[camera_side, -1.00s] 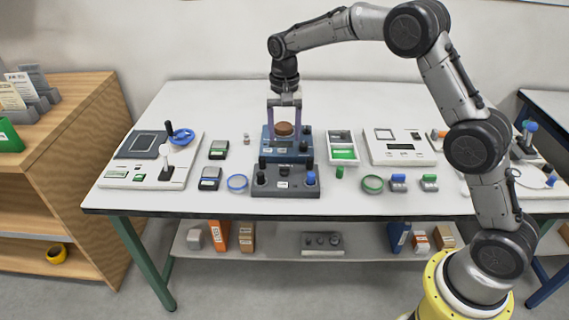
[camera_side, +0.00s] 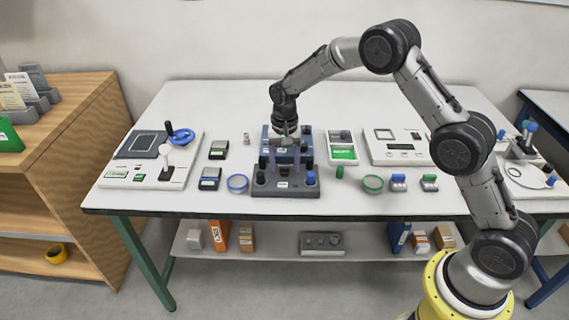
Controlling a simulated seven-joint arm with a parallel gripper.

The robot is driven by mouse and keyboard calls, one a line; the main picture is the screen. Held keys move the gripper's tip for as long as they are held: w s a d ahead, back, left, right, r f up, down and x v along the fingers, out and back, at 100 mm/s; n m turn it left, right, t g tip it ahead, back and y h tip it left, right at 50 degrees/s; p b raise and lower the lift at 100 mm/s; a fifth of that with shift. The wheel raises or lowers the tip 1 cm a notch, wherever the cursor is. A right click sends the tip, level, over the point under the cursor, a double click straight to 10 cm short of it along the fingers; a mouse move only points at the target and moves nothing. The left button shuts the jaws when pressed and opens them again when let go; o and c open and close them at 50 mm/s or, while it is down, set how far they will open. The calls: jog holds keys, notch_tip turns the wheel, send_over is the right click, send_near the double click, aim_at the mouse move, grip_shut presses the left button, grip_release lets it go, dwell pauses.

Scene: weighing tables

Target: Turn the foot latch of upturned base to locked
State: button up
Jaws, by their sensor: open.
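A blue unit (camera_side: 270,132) stands mid-table and a dark grey base (camera_side: 285,190) with small knobs stands directly in front of it. The two together look like the upturned base, but I cannot tell which part bears the foot latch. A blue knob (camera_side: 311,178) stands at the right of the grey base and a dark knob (camera_side: 260,178) at its left. My gripper (camera_side: 285,168) points down with its two purple fingers apart and empty, over the back edge of the grey base. The gripper hides the middle of the blue unit. Contact and the latch's position cannot be made out.
A green-and-white tray (camera_side: 343,155) and a pale scale (camera_side: 398,148) stand to the right. A board with a blue wheel (camera_side: 181,137) stands left. The table's back is clear.

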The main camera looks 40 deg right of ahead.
grip_shut()
jog(key=shift+n, duration=0.3)
jog(key=n, duration=0.3)
jog(key=shift+n, duration=0.3)
jog(key=n, duration=0.4)
jog(key=shift+n, duration=0.3)
jog(key=n, duration=0.4)
jog(key=shift+n, duration=2.5)
grip_release()
